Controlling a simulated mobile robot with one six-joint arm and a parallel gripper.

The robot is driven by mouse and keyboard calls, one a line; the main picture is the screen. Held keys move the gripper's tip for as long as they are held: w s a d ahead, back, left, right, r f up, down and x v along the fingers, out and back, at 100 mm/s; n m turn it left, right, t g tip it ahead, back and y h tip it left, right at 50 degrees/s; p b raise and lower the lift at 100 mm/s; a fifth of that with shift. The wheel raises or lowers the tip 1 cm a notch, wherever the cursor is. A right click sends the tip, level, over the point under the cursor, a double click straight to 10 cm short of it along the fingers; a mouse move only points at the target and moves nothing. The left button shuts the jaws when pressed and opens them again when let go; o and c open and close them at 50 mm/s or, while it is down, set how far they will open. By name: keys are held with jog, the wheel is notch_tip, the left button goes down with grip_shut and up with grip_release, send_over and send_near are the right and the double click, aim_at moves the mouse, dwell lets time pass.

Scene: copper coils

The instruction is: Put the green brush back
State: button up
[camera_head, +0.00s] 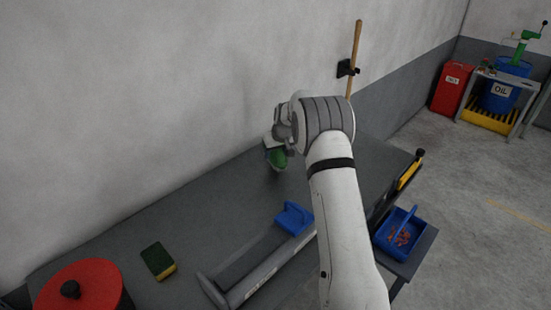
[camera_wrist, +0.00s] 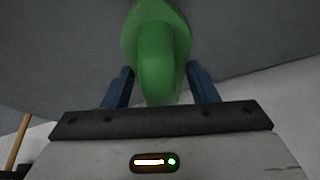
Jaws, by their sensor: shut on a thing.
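The green brush (camera_wrist: 157,45) sits between the two blue fingers of my gripper (camera_wrist: 160,85) in the wrist view. My gripper is shut on it. In the head view the green brush (camera_head: 276,157) shows just below the end of my white arm, over the back part of the dark table near the wall. Whether it touches the table cannot be told. My arm hides part of the gripper in the head view.
On the dark table (camera_head: 200,225) are a yellow-green sponge (camera_head: 158,260), a red-lidded container (camera_head: 85,288), and a grey tray-like fixture (camera_head: 240,275) with a blue block (camera_head: 293,218). A blue basket (camera_head: 402,232) stands at right. A wooden handle (camera_head: 355,50) hangs on the wall.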

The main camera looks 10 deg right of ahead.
aim_at(276, 159)
jog(key=shift+a+f, duration=0.1)
jog(key=shift+f, duration=1.4)
jog(key=shift+f, duration=0.15)
jog(key=o, duration=1.1)
